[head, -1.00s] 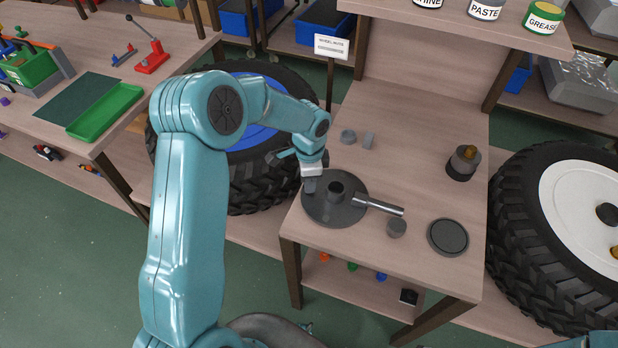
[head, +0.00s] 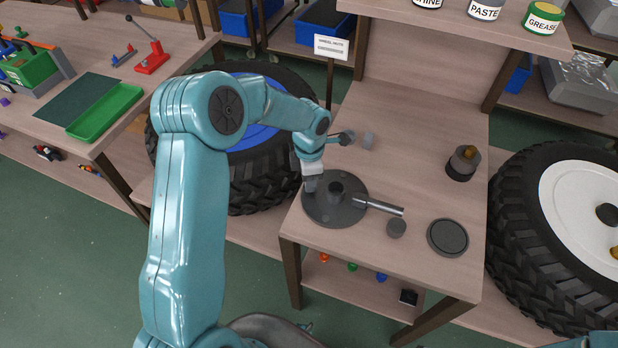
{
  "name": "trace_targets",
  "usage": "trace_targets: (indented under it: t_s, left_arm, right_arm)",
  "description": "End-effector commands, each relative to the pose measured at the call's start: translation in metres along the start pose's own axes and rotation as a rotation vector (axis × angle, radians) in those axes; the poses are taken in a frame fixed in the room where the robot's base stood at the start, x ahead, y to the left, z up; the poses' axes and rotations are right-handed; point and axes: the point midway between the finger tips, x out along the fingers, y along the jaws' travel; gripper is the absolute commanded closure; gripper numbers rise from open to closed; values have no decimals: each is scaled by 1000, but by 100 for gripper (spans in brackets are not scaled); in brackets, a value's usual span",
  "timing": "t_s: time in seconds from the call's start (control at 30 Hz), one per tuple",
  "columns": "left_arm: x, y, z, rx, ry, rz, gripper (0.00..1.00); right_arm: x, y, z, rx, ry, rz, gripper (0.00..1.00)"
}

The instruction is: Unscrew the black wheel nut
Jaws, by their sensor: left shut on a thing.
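A dark round plate (head: 345,211) with a raised round hub (head: 336,190) lies on the wooden bench. My left gripper (head: 310,184) points down over the plate's left part, beside the hub. It is shut on a small dark piece, which looks like the black wheel nut. The fingers mostly hide this piece, so its thread and seat cannot be seen. My right gripper is out of view.
A metal bar (head: 379,206) sticks out right from the plate. A small grey cylinder (head: 396,228), a dark round dish (head: 447,237) and a dark cup (head: 461,163) stand on the bench. Big wheels (head: 540,183) flank it.

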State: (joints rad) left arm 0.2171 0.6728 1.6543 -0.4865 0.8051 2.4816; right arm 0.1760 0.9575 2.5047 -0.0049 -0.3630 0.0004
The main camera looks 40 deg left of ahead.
Motion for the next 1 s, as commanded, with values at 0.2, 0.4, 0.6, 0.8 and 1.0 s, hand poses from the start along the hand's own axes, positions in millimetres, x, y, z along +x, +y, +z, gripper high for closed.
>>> trace_targets:
  t_s: [0.2, 0.4, 0.6, 0.8, 1.0]
  left_arm:
    - [-9, 0, 0, 14, -1, 2, 100]
    - [-27, 0, 0, 15, 0, 2, 100]
    - [-44, 0, 0, 16, 1, 1, 100]
    - [-53, 0, 0, 17, 1, 1, 100]
    - [-52, 0, 0, 17, 1, 0, 100]
  right_arm:
    - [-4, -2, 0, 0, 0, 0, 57]
    - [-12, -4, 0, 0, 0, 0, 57]
    - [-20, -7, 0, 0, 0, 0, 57]
    - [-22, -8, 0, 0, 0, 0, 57]
    - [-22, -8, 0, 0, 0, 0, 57]
